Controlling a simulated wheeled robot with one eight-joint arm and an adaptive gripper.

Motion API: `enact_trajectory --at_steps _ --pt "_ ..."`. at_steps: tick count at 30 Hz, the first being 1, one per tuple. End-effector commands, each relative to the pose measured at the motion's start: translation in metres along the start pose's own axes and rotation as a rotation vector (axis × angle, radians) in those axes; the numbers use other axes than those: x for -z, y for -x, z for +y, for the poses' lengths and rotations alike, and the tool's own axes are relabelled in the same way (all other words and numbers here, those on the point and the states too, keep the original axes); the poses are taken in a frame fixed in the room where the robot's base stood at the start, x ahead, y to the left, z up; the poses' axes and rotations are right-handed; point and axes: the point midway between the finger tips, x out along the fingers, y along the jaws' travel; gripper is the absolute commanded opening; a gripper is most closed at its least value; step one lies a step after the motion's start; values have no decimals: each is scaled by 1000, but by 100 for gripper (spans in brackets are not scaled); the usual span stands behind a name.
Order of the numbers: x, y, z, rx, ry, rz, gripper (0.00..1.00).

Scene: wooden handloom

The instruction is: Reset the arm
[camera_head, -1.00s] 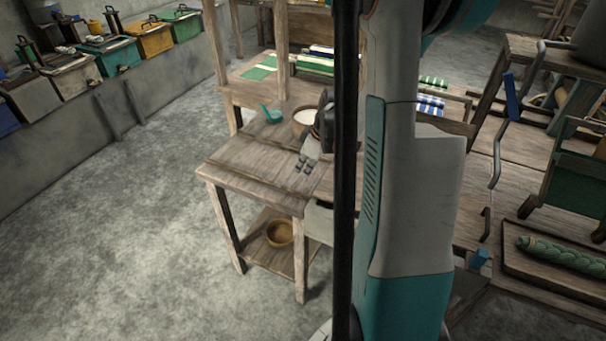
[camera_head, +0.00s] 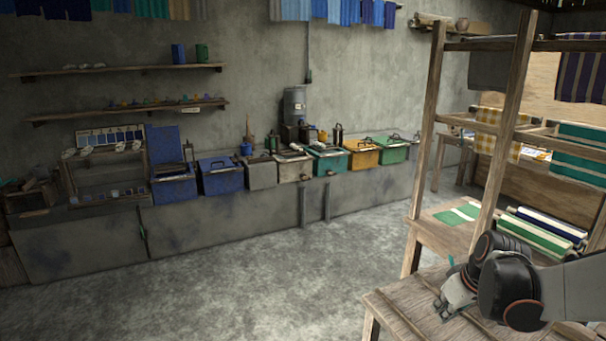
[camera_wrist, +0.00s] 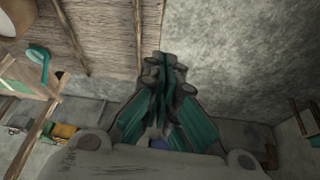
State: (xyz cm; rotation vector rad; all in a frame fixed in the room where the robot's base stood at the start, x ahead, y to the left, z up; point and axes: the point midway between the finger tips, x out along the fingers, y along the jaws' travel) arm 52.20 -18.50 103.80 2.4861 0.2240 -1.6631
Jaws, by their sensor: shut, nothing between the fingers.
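My gripper (camera_head: 452,306) is at the lower right of the head view, above the wooden table (camera_head: 398,312). In the wrist view my gripper (camera_wrist: 165,65) has its fingers together, with nothing between them. A teal ladle (camera_wrist: 38,62) and part of a pale round bowl (camera_wrist: 14,16) show at the left of the wrist view, apart from the fingers. In the head view my wrist and forearm hide much of the table top.
Coloured vats, among them a yellow one (camera_head: 361,154), line a low concrete ledge (camera_head: 190,228) along the wall. The grey floor (camera_head: 270,270) between is clear.

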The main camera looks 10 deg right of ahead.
Motion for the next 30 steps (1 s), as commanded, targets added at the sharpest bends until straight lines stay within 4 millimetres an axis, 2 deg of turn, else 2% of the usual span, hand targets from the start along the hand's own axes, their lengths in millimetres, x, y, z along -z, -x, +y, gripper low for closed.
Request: enact_trajectory --at_steps 1,6,10,13,17,20,30 --pt "19 16 -26 -7 -9 18 0" --pt "62 54 -93 -26 -86 92 0" --pt "81 81 -140 -21 -137 150 0" --pt "83 98 -167 -15 -169 185 0" --pt "64 111 -182 -18 -189 203 0" --pt "42 117 -188 -27 -192 208 0" --pt "-43 124 -206 -56 -194 221 0"
